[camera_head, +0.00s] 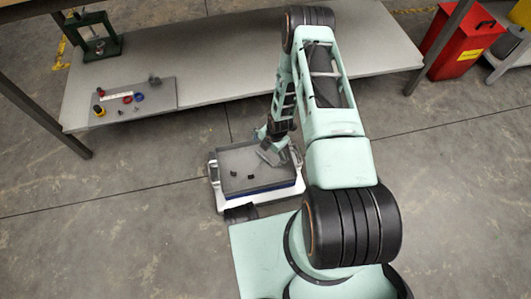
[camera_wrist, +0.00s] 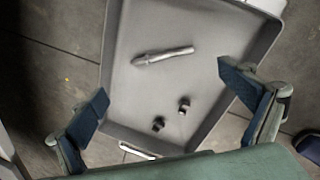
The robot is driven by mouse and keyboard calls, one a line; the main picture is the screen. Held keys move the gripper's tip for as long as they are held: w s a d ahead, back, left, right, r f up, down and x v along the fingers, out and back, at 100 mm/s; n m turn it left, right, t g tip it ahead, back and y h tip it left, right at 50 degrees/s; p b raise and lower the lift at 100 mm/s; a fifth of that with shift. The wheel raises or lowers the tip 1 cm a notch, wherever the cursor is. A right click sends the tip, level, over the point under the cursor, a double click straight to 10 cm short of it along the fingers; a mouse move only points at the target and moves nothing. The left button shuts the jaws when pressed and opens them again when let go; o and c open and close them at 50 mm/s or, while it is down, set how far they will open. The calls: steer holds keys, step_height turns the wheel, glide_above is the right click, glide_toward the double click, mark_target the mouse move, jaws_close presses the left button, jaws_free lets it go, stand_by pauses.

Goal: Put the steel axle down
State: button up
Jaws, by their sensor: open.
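The steel axle (camera_wrist: 162,56) is a slim, pale metal rod with a thicker left end. It lies on the floor of a grey tray (camera_wrist: 140,25) in the wrist view. My gripper (camera_wrist: 165,88) is open, with its blue-padded fingers wide apart over the tray and nothing between them; the axle lies beyond the fingertips. In the head view my gripper (camera_head: 272,152) is over the right part of the tray (camera_head: 240,184). I cannot make out the axle there.
Two small dark pieces (camera_wrist: 184,105) (camera_wrist: 158,124) lie in the tray near the axle. Behind stands a grey bench (camera_head: 210,65) with a board (camera_head: 160,97) of small parts and a green press (camera_head: 93,38). A red bin (camera_head: 455,45) stands at the right.

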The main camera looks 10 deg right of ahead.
steer(key=r, duration=0.3)
steer(key=r+p, duration=0.1)
steer(key=shift+s+d+r, duration=0.3)
steer(key=shift+s+r, duration=0.05)
steer(key=shift+s, duration=0.05)
